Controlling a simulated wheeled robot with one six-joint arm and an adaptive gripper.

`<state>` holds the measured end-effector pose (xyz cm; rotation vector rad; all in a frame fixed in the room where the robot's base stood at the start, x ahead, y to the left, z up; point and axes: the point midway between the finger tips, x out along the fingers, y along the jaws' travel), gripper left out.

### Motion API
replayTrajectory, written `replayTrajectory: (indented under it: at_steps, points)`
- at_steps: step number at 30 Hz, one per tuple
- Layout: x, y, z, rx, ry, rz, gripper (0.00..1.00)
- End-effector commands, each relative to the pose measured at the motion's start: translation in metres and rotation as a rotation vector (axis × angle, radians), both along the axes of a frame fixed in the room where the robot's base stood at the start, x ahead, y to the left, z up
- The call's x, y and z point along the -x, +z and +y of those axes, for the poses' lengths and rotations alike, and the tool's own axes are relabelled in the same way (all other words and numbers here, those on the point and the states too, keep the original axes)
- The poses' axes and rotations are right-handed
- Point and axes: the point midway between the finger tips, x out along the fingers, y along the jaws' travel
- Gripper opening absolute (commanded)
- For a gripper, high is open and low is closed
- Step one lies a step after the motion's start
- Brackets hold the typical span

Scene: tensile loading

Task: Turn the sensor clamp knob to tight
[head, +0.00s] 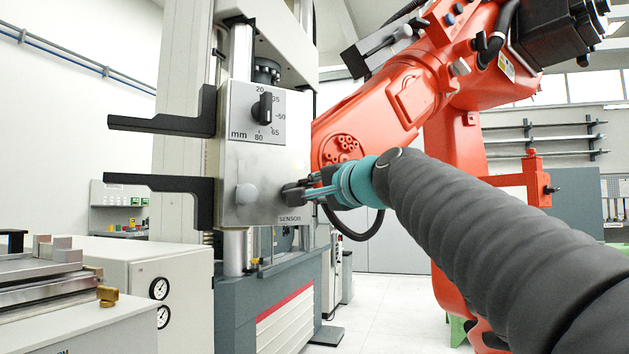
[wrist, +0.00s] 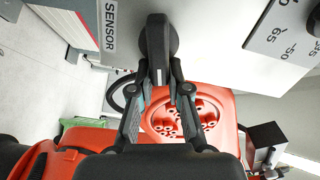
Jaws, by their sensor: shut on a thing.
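The sensor clamp knob (head: 292,194) is a dark knob at the lower right of a metal panel (head: 236,160), just above a SENSOR label (head: 290,218). My gripper (head: 309,190) reaches it from the right and is shut on it. In the wrist view, the knob (wrist: 155,48) has a round base against the panel and a bar standing out from it. My gripper's fingers (wrist: 159,76) close on both sides of that bar. The fingers hide part of the knob, and I see no tight mark on it.
A dial (head: 265,108) marked in mm sits higher on the panel. Two black arms (head: 160,124) stick out to the left. A large orange robot arm (head: 400,100) stands close behind my arm. A white cabinet with gauges (head: 160,288) stands at the lower left.

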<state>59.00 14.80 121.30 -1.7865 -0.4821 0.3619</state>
Motion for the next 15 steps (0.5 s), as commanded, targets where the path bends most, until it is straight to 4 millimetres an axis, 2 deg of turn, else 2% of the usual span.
replayTrajectory:
  at_steps: [1,15]
  points:
    - [-0.0001,-0.0061,0.0055,-0.035,0.016,0.037,0.00]
    - [0.0011,-0.0145,0.0069,-0.406,0.018,0.251,0.00]
